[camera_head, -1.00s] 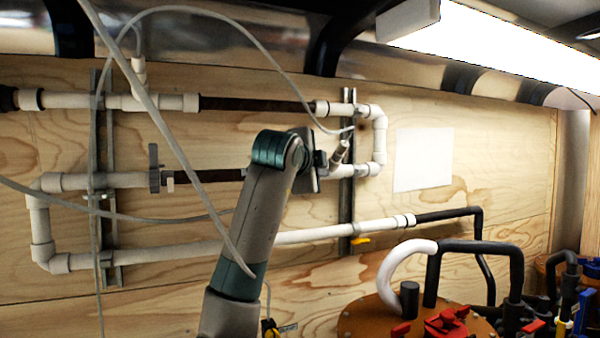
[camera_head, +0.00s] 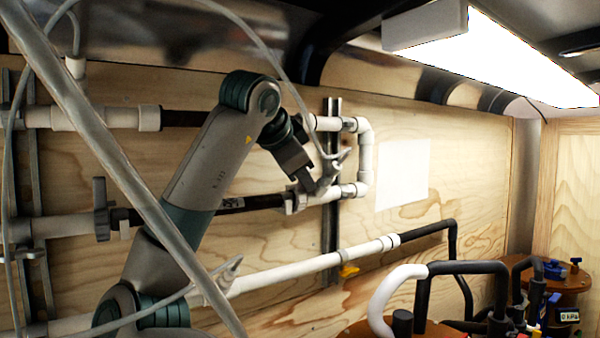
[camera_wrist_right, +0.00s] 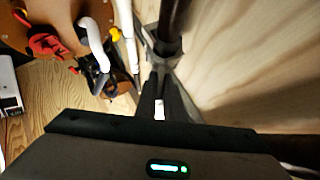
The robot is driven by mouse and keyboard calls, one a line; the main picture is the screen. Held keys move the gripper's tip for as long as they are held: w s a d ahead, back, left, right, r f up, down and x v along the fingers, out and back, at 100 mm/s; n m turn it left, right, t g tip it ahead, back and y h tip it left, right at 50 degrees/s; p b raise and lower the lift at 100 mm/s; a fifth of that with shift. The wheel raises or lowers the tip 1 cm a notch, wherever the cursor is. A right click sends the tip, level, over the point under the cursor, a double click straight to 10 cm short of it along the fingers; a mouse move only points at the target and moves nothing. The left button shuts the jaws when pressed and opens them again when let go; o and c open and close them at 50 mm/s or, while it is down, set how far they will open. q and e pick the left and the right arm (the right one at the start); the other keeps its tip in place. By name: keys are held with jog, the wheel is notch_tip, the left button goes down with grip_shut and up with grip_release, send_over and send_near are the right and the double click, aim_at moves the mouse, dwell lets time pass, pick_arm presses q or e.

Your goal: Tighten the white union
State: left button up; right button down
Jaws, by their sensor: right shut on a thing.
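The white union (camera_head: 295,201) sits at the right end of the dark filter section on the middle pipe run, left of the metal wall strut. My right gripper (camera_head: 317,187) reaches down to it from above and is shut on it; the fingers partly hide it in the head view. In the right wrist view, the fingers (camera_wrist_right: 160,105) are close together with a small white patch between them, and a dark tube lies just beyond. How far the jaws wrap around the union cannot be told. My left gripper is not in view.
A white fitting with a thin hose (camera_head: 338,162) stands close to my right fingers. A vertical metal strut (camera_head: 331,235) backs the pipes. Black hoses and brown-topped tanks (camera_head: 562,282) stand at lower right.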

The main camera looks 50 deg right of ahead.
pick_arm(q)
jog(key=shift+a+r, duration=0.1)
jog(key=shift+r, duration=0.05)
pick_arm(e)
jog(key=shift+w, duration=0.1)
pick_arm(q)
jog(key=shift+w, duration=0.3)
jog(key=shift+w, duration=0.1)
pick_arm(e)
jog(key=c, duration=1.9)
grip_release()
jog(key=shift+o, duration=0.2)
jog(key=shift+r, duration=0.1)
